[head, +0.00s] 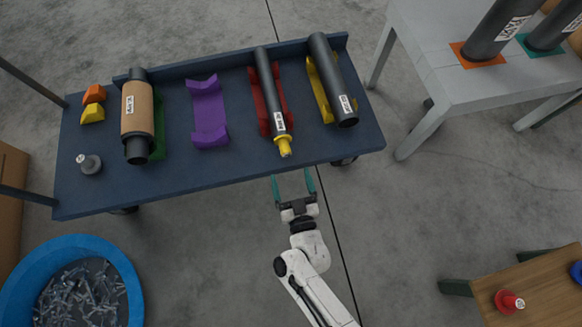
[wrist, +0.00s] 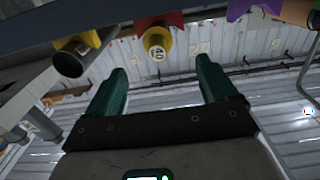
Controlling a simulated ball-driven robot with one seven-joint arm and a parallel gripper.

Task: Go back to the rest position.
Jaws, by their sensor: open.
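My gripper (head: 295,186) is open and empty. In the head view its two teal fingers point toward the front edge of the dark blue cart (head: 225,179), with bare floor around them. In the wrist view my gripper (wrist: 162,88) has its fingers spread wide with nothing between them. Beyond them show the yellow-capped end (wrist: 156,42) of a muffler with a white label and the dark open end (wrist: 72,58) of another.
The cart holds a brown-wrapped muffler (head: 137,108), an empty purple cradle (head: 209,112), a yellow-tipped dark tube (head: 270,90) and another dark tube (head: 328,72). A blue tub (head: 128,270) of metal parts, a grey table (head: 440,60) and a wooden table (head: 530,290) stand around.

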